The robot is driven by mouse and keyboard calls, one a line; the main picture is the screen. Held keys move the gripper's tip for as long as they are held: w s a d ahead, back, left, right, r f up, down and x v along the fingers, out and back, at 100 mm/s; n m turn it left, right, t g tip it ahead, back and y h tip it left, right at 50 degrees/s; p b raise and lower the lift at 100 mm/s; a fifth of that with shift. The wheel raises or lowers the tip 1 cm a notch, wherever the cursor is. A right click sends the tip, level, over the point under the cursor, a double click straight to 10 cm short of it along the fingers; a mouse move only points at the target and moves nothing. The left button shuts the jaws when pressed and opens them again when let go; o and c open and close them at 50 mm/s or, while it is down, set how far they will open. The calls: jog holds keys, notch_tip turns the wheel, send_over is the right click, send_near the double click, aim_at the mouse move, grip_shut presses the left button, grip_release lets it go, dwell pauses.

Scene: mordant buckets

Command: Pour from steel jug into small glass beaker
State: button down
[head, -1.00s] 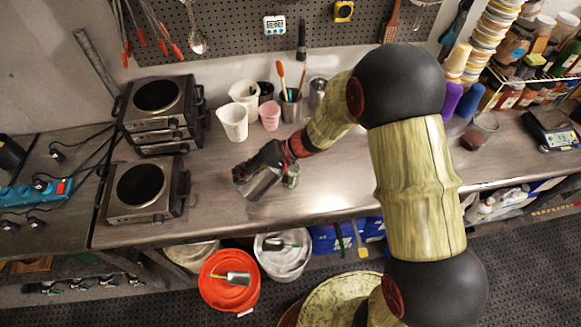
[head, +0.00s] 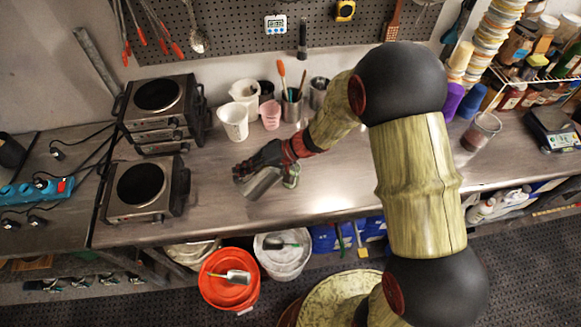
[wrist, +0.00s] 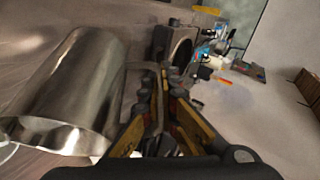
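The steel jug (head: 262,184) is held tipped over, close to lying on its side, above the steel worktop. In the wrist view the jug (wrist: 80,85) fills the left side, with its bright rim toward the bottom edge. My gripper (head: 268,158) is shut on the jug's handle; its fingers (wrist: 165,95) show closed together beside the jug. The small glass beaker (head: 291,180) stands on the worktop just right of the jug, partly hidden by my wrist. I cannot tell whether any liquid is flowing or what the beaker holds.
Hot plates (head: 142,188) stand to the left. White jugs (head: 233,122), a pink cup (head: 270,117) and a tool holder (head: 292,108) stand behind my gripper. A glass beaker with reddish contents (head: 480,132) stands far right.

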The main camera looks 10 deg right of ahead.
jog(key=shift+w+d+r, duration=0.1)
jog(key=shift+w+d, duration=0.05)
jog(key=shift+d, duration=0.05)
jog(key=shift+a, duration=0.1)
jog(key=shift+r, duration=0.1)
jog(key=shift+r, duration=0.1)
dwell(0.6)
